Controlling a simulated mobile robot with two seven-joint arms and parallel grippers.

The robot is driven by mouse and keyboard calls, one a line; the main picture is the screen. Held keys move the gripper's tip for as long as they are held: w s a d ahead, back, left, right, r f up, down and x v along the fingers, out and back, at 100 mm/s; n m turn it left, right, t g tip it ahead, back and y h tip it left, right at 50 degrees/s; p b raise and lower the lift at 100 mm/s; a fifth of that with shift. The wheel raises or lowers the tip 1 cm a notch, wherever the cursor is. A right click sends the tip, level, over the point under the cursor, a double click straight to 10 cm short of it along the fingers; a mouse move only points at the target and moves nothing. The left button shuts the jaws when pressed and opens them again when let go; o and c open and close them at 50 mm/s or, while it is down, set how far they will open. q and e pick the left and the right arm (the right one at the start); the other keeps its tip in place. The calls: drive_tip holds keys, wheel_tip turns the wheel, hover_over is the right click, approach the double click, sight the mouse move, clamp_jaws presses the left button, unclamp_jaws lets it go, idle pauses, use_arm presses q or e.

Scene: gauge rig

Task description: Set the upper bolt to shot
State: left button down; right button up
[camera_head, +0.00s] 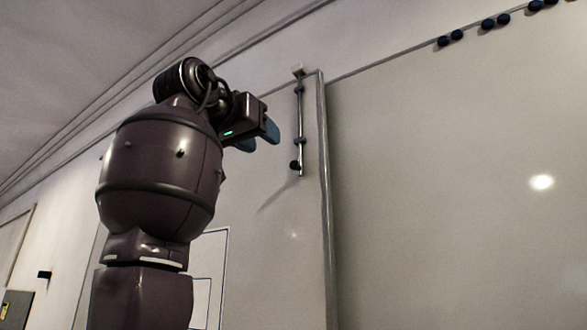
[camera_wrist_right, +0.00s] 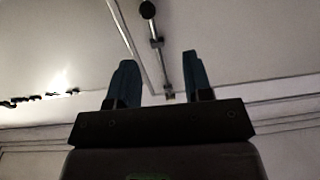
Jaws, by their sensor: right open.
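The upper bolt (camera_head: 300,120) is a thin upright metal rod with a dark round knob (camera_head: 296,165) near its lower end, mounted close to the edge of a pale door panel. A small pale catch (camera_head: 298,70) sits at its top; I cannot tell whether the rod's tip is inside it. My right gripper (camera_head: 260,137) is open and empty, to the left of the rod and apart from it. In the right wrist view, the bolt (camera_wrist_right: 158,50) shows beyond the gap between the fingers (camera_wrist_right: 162,78), with its knob (camera_wrist_right: 147,8) at the top edge. My left gripper is out of view.
A vertical edge strip (camera_head: 324,200) runs just right of the bolt. A wide pale panel (camera_head: 450,190) lies further right, with several dark round pieces (camera_head: 488,25) along its top. Open space surrounds my right gripper.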

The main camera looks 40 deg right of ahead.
sight(293, 163)
drive_tip(key=shift+m+g, duration=0.3)
drive_tip(key=shift+g, duration=0.3)
drive_tip(key=x, duration=0.3)
drive_tip(key=f+p+x, duration=0.1)
drive_tip(key=x, duration=0.3)
drive_tip(key=p+x, duration=0.1)
drive_tip(key=x, duration=0.2)
drive_tip(key=shift+s+d+f, duration=0.2)
drive_tip(key=shift+s+d, duration=0.05)
drive_tip(key=shift+d, duration=0.15)
clamp_jaws()
